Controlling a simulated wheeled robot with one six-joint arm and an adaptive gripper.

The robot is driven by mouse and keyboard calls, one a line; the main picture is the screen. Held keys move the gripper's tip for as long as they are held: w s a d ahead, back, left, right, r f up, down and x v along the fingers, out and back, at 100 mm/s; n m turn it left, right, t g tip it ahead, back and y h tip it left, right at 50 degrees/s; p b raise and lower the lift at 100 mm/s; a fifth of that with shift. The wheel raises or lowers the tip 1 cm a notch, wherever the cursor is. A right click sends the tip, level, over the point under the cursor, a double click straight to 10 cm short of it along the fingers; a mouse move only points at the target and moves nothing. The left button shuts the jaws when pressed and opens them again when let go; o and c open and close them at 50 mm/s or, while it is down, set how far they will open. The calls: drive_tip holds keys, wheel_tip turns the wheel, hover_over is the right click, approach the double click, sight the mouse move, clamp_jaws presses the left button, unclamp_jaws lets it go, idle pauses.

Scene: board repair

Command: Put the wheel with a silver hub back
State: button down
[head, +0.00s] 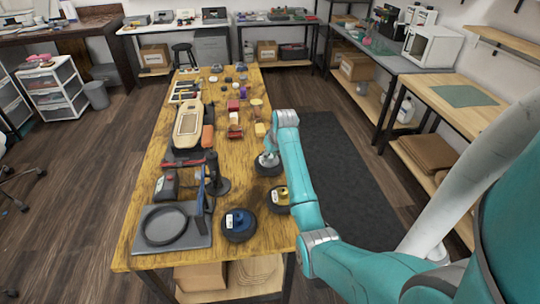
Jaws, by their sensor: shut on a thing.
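A dark wheel (268,170) stands near the right edge of the long wooden table. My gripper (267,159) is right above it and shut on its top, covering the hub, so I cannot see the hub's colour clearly. A second dark wheel with a yellow hub (279,198) lies just in front of it. A pale long board (188,124) lies on the left half of the table. I cannot tell whether the held wheel touches the table.
A grey square tray (196,240) with a black ring (165,225) lies at the front left of the table (240,270). A blue upright tool (200,196) and a black stand (217,183) stand mid-table. Several small parts lie at the far end. Bare wood shows between board and wheels.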

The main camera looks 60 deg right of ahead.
drive_tip(key=c, duration=0.8)
unclamp_jaws()
drive_tip(key=shift+f, duration=0.1)
drive_tip(key=v, duration=1.2)
